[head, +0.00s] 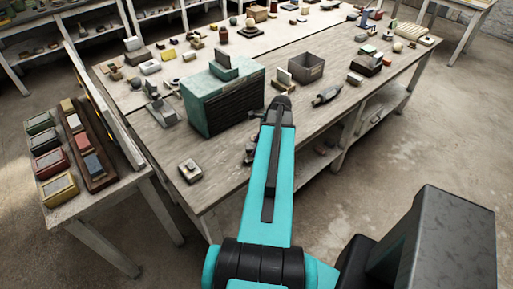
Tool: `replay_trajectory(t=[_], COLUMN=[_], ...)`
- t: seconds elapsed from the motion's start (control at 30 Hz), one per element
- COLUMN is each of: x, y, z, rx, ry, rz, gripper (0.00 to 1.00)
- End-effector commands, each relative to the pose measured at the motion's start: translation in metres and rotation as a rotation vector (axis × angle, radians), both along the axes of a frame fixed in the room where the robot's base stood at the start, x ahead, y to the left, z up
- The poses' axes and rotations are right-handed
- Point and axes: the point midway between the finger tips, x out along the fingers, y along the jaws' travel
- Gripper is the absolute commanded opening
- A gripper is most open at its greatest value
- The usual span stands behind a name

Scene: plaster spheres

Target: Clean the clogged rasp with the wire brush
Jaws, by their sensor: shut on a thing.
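My teal arm (268,185) reaches from the bottom of the head view over the workbench, up to a dark joint. My gripper is hidden behind the arm, so neither its fingers nor anything in them shows. Some small dark shapes (250,148) show just left of the arm over the bench; I cannot tell what they are. I cannot pick out the rasp or the wire brush. A grey, roughly cylindrical object (326,95) lies on the bench right of the arm's end, too small to identify.
The workbench (226,176) holds a green ribbed box (226,98), a grey open bin (306,69) and a small block on a base (190,170). A side table (80,208) at left carries several coloured blocks. Bare floor (400,160) lies to the right.

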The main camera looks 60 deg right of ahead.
Motion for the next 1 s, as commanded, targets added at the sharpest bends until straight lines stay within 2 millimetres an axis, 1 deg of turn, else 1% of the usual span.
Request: replay_trajectory(t=[0.5, 1.0], x=[0.018, 0.019], y=[0.01, 0.01], z=[-0.001, -0.002], rx=[-0.001, 0.0], ry=[0.0, 0.0], rz=[0.0, 0.0], gripper=[0.13, 0.13])
